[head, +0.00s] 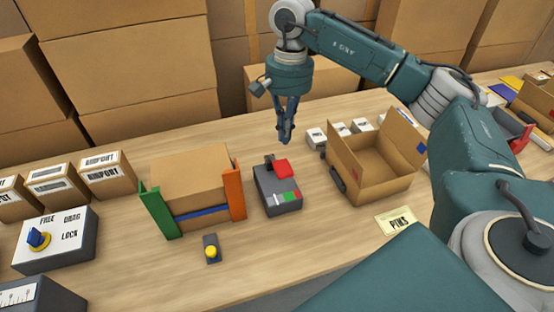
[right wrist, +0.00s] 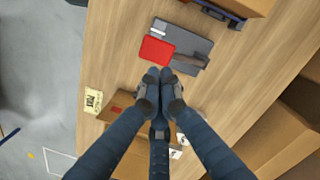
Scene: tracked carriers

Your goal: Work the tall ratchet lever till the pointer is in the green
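A small dark grey unit (head: 278,200) stands mid-table, with a red block (head: 282,167) at its top and a short dark upright part behind it. I take these as the ratchet lever and its housing. Its front face has a white and green strip (head: 289,197); I cannot make out a pointer. My right gripper (head: 285,138) points down above and slightly behind the red block, apart from it, fingertips together and empty. The right wrist view shows the fingertips (right wrist: 159,74) just beside the red block (right wrist: 157,50). My left gripper is not in view.
A carton between green and orange side plates (head: 238,194) stands left of the unit. An open cardboard box (head: 386,190) is to the right, with small white boxes behind. A yellow knob (head: 211,252) sits in front. A FREE/DRAG/LOCK dial box (head: 60,240) is far left.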

